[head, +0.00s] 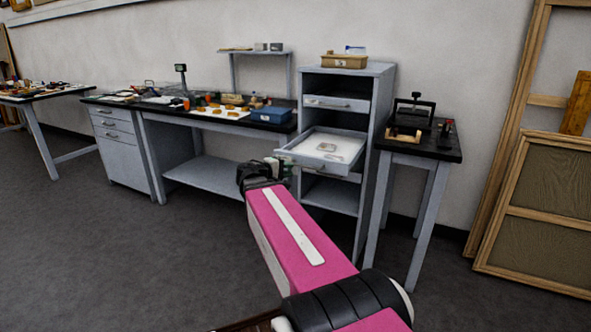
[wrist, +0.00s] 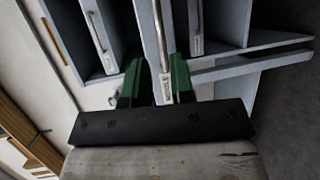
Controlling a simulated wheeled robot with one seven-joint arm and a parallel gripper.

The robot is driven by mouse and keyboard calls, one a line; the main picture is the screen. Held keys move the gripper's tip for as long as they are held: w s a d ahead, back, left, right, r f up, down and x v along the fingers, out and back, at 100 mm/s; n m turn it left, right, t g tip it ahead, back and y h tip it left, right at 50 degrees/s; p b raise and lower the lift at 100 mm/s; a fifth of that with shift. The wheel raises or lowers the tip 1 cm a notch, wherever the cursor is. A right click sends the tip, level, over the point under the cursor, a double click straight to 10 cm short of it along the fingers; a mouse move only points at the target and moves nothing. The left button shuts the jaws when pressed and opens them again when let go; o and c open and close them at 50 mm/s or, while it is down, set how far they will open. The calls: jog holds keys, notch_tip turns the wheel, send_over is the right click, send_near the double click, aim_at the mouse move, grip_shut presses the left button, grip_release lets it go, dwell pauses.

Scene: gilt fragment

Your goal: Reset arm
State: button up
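My gripper (wrist: 158,82) has two green fingers, set apart with a visible gap, in the wrist view. A metal drawer handle (wrist: 160,35) on a grey drawer front runs in line with the gap between them. I cannot tell if a finger touches it. In the head view my gripper (head: 282,168) is at the front left of a pulled-out drawer (head: 345,133). My pink arm reaches up to it from the bottom right. A small pale object (head: 326,147) lies in the open drawer.
The drawer is in a grey cabinet (head: 378,110) with a shut drawer above it. A small black-topped table (head: 440,150) with a press stands at right. A long workbench (head: 225,122) with a blue box (head: 270,114) is at left. The floor (head: 120,250) is clear.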

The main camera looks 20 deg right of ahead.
jog(key=shift+s+a+r, duration=0.1)
jog(key=shift+s+a, duration=0.15)
jog(key=shift+a, duration=0.4)
jog(key=s+a+f+m+g+y, duration=0.1)
jog(key=s+a+f+y, duration=0.2)
jog(key=a+f+y, duration=0.2)
jog(key=s+a+f+m+g+y, duration=0.2)
jog(key=s+a+f+y, duration=0.2)
jog(key=f, duration=0.8)
jog(key=s+a+f+m+g+y, duration=0.1)
jog(key=s+a+f+y, duration=0.2)
jog(key=a+f+y, duration=0.3)
notch_tip(320, 180, down, 3)
jog(key=shift+s+a+f+g, duration=0.1)
jog(key=shift+s+a+g, duration=0.25)
jog(key=shift+a, duration=0.3)
